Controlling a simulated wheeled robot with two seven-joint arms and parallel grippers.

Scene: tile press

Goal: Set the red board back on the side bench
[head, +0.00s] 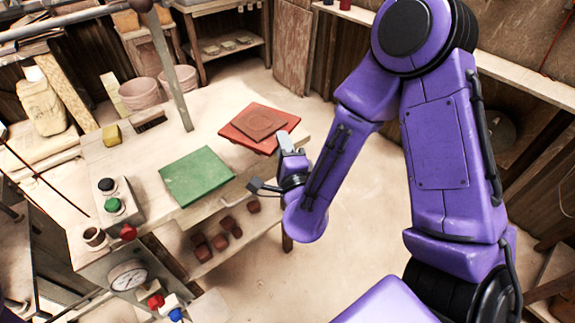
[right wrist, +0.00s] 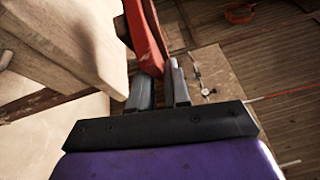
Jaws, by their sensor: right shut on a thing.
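The red board (head: 229,134) is at the far right end of the wooden press bench (head: 150,172), its right part over the bench corner. A flat reddish-brown square tile (head: 259,122) lies on it. My right gripper (head: 287,143) is shut on the board's near right edge. In the right wrist view the red board (right wrist: 142,38) rises edge-on between the two fingers (right wrist: 160,88). I cannot tell whether the board touches the bench top. My left gripper is not in view.
A green board (head: 198,175) lies flat on the bench left of the red board. A control box (head: 120,205) with buttons, a yellow block (head: 112,135) and a metal post (head: 172,75) stand farther left. A pale wooden bench (head: 520,80) runs along the right wall. Open floor lies between.

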